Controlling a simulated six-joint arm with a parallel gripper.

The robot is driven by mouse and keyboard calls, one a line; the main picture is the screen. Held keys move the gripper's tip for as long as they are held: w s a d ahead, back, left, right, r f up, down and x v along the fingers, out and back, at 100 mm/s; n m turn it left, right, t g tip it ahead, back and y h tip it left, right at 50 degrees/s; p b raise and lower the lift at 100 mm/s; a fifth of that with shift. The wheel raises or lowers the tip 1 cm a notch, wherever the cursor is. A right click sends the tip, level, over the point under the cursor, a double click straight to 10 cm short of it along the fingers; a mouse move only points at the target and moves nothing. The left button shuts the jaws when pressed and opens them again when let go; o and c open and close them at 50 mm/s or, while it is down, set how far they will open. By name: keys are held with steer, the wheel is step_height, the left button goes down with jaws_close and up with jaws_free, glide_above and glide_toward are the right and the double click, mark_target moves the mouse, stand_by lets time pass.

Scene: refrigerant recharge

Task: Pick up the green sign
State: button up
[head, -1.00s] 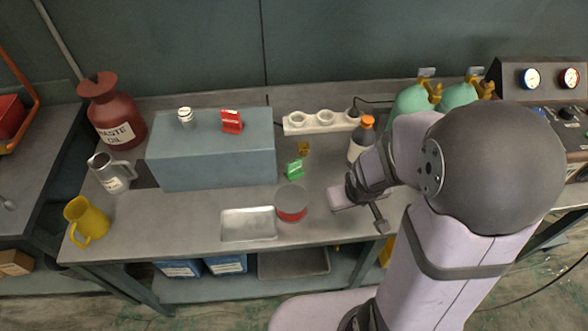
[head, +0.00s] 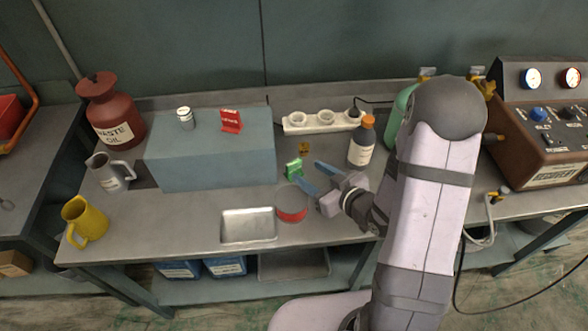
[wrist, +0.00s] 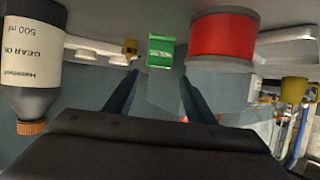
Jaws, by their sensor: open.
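The green sign (head: 293,168) stands on the bench to the right of the grey-blue box. It also shows in the wrist view (wrist: 161,51), straight ahead and between the lines of the two fingers. My gripper (head: 311,176) is open and empty, low over the bench, with its fingers pointing left toward the sign. In the wrist view my gripper's fingers (wrist: 155,85) are spread apart, and the sign appears just beyond their tips. I cannot tell the exact gap to the sign.
A round red-sided tin (head: 291,213) stands close in front of the sign, near my gripper. A gear oil bottle (head: 361,145) stands behind my gripper to the right. A small brass piece (head: 304,148) lies behind the sign. A metal tray (head: 248,238) lies at the front.

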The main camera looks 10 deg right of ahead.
mark_target(298, 163)
steer(key=shift+p+x, duration=1.15)
steer(key=shift+x, duration=2.5)
steer(key=shift+d, duration=0.1)
steer(key=c, duration=0.8)
steer(key=shift+w+r, duration=0.1)
steer(key=shift+r, duration=0.05)
step_height(298, 163, up, 18)
steer(key=shift+f, duration=0.2)
